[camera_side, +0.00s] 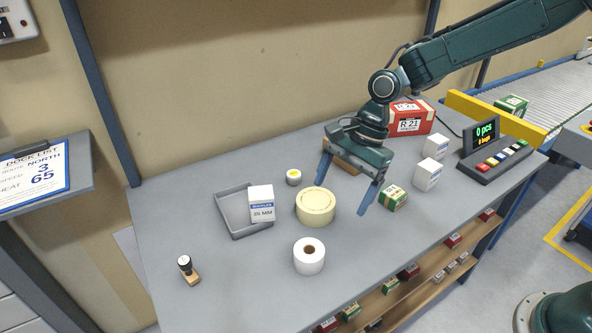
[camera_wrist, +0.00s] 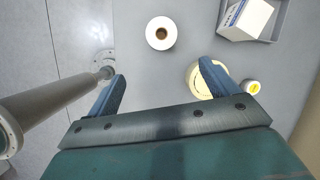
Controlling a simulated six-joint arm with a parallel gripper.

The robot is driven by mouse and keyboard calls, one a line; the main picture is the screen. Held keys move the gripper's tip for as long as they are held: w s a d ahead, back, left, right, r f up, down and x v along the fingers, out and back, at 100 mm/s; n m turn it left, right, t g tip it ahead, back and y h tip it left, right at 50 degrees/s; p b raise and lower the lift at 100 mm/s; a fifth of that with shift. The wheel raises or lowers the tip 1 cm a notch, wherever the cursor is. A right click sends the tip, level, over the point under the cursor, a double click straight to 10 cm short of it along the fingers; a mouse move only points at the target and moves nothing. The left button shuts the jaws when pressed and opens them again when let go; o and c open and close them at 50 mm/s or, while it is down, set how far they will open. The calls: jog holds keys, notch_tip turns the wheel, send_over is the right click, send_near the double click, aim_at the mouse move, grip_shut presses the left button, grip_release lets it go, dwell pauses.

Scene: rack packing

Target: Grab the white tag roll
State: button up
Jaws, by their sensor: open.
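The white tag roll (camera_side: 309,256) stands upright near the table's front middle, its dark core hole facing up. In the wrist view the roll (camera_wrist: 161,33) lies beyond the fingertips, near the top centre. My gripper (camera_side: 345,187) is open and empty, above the table, behind and to the right of the roll. Its two blue fingers (camera_wrist: 160,88) are spread wide in the wrist view. A cream tape roll (camera_side: 316,205) stands just behind the tag roll; the left-hand finger is above it in the side view, and the right-hand finger partly covers it in the wrist view.
A grey tray (camera_side: 236,222) with a white box (camera_side: 261,203) is left of the cream roll. A small yellow-topped roll (camera_side: 293,177), a green box (camera_side: 393,197) and a stamp (camera_side: 187,269) stand nearby. The table's front left is mostly clear.

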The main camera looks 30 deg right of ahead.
jog(key=shift+w+a+f+m, duration=0.55)
jog(key=shift+a+f+m, duration=0.3)
jog(key=shift+f, duration=0.85)
send_over(309, 252)
jog(key=d, duration=0.1)
jog(key=shift+g+y, duration=0.3)
jog(key=shift+g, duration=0.1)
jog(key=shift+s+d+f, duration=0.1)
jog(key=shift+s+f, duration=0.1)
jog(key=shift+f, duration=1.8)
jog(key=shift+s+d+f, duration=0.1)
jog(key=shift+s+f, duration=0.1)
jog(key=shift+f, duration=1.75)
jog(key=shift+a, duration=0.1)
jog(key=shift+x, duration=2.6)
jog(key=c, duration=1.1)
jog(key=shift+o, duration=0.2)
jog(key=shift+r, duration=0.2)
